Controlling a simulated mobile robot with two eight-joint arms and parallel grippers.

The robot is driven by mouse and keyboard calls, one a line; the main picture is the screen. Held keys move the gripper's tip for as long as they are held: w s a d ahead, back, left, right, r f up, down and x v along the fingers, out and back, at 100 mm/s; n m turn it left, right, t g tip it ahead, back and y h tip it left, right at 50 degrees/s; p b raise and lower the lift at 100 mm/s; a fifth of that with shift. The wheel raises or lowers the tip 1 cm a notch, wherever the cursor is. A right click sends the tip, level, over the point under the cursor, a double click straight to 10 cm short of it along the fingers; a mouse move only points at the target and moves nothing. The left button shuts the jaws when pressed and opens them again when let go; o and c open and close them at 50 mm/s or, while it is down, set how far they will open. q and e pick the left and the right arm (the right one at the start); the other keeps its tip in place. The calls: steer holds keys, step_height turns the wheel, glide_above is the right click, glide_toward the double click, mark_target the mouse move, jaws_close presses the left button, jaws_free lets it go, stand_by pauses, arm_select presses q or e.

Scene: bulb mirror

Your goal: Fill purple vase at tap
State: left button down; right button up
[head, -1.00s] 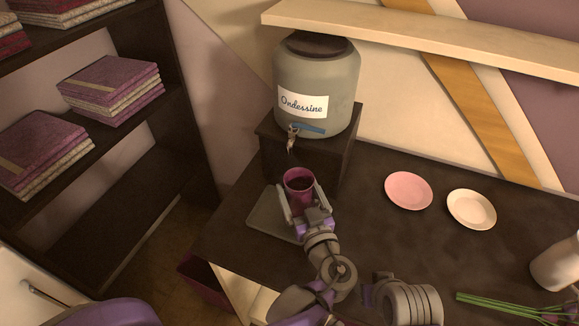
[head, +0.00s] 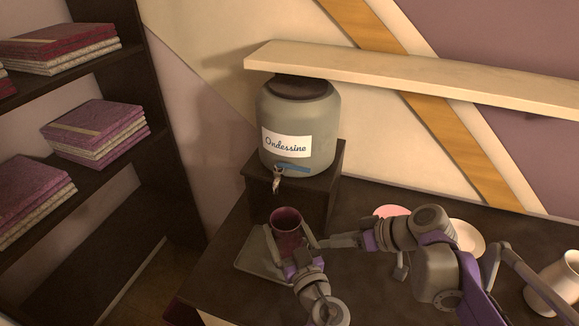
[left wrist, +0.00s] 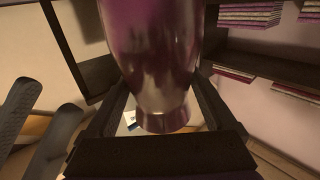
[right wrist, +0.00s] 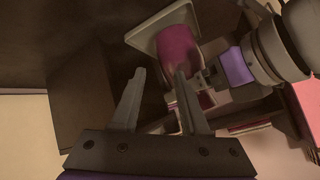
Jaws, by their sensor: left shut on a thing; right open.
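The purple vase (head: 287,222) is upright below the tap (head: 277,180) of the grey dispenser (head: 299,118), over the grey tray (head: 253,262). My left gripper (head: 288,243) is shut on the vase, with one finger on each side. The left wrist view shows the glossy vase (left wrist: 152,60) between its fingers. The tap's blue lever (head: 291,169) points right. No water stream shows. My right gripper (head: 328,241) is open and empty, just right of the vase. The right wrist view shows its spread fingers (right wrist: 158,78) with the vase (right wrist: 180,52) beyond them.
The dispenser stands on a dark box (head: 325,185) under a pale shelf (head: 420,80). A pink plate (head: 390,211) and a cream plate (head: 468,238) are partly hidden behind my right arm. A white jug (head: 556,283) stands at far right. A dark bookcase (head: 165,170) stands left.

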steer(key=w+d+r+n+t+y, duration=0.25)
steer(key=w+r+n+y, duration=0.2)
steer(key=w+r, duration=0.25)
steer(key=y, duration=0.4)
glide_toward(283, 165)
steer(key=shift+n+g+h, duration=0.25)
steer(key=shift+n+g, duration=0.2)
steer(key=x, duration=0.8)
steer(key=shift+w+a+r, duration=0.1)
steer(key=shift+w+r, duration=0.05)
steer(key=shift+w, duration=0.35)
jaws_close()
